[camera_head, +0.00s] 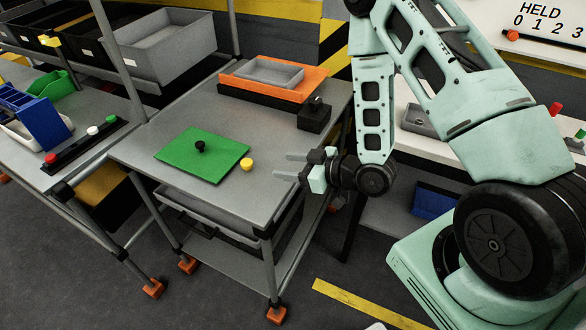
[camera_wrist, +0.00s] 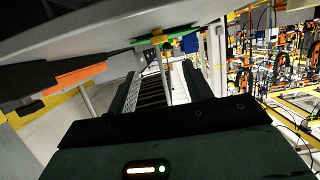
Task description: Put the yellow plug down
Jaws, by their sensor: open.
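The yellow plug (camera_head: 246,165) stands on the grey cart top (camera_head: 285,130), just off the right edge of the green mat (camera_head: 180,158). I cannot tell whether it touches the mat. My gripper (camera_head: 284,166) is open and empty. It lies to the right of the plug, with its fingers pointing left toward it and a gap between. In the wrist view, the plug (camera_wrist: 157,36) appears beyond the two spread fingers (camera_wrist: 163,85), in front of a green strip.
A black knob (camera_head: 200,146) stands on the green mat. An orange tray (camera_head: 275,93) with a grey bin (camera_head: 268,72) and a black block (camera_head: 314,115) are at the back of the cart. A side cart holds a black strip (camera_head: 88,146) with red, white and green plugs.

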